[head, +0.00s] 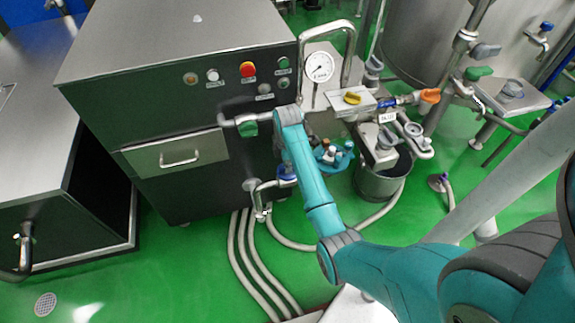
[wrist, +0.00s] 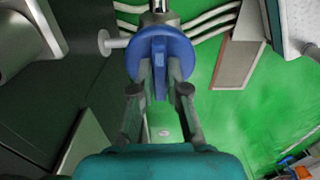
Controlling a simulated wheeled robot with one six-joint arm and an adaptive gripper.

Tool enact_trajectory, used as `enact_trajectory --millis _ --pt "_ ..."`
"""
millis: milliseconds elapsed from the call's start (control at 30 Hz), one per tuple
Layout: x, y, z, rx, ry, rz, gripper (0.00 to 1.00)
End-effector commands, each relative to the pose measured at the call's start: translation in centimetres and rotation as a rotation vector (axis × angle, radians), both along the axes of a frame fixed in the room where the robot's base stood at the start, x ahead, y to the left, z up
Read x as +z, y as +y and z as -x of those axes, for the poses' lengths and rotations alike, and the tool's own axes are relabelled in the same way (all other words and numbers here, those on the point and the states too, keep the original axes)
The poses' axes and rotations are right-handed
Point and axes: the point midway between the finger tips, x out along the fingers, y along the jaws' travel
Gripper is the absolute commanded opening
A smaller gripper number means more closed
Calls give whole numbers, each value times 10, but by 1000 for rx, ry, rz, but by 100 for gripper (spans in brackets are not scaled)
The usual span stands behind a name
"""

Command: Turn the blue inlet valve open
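The blue inlet valve (head: 286,171) shows in the head view on a short pipe low beside the steel cabinet, partly covered by my arm. In the wrist view the valve (wrist: 160,50) is a round blue knob with a raised straight grip bar across it, pointing toward my gripper. My gripper (wrist: 160,88) is open, with one finger on each side of the bar. Gaps show between the fingers and the bar; whether the tips touch the round part I cannot tell. In the head view my gripper is mostly hidden by my arm.
A steel cabinet (head: 160,75) with buttons stands behind. A green-handled valve (head: 250,129) sits above the blue one. A gauge (head: 318,67), yellow (head: 353,98) and orange (head: 429,95) handles and a steel bucket (head: 382,183) are to the right. Hoses (head: 245,262) run along the green floor.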

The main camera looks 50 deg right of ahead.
Motion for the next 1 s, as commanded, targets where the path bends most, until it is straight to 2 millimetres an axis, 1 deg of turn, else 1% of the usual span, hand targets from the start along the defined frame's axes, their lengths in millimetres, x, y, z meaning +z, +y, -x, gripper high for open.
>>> enact_trajectory --millis 33,67,100,400,533,667,1000 --pt "0 0 0 0 1 1 26" --pt "0 0 0 0 0 0 34" --pt "0 0 0 0 0 0 39" --pt "0 0 0 -5 0 0 39" --pt "0 0 0 -45 0 0 39" --pt "0 0 0 -137 0 0 39" --pt "0 0 0 -472 0 0 39"
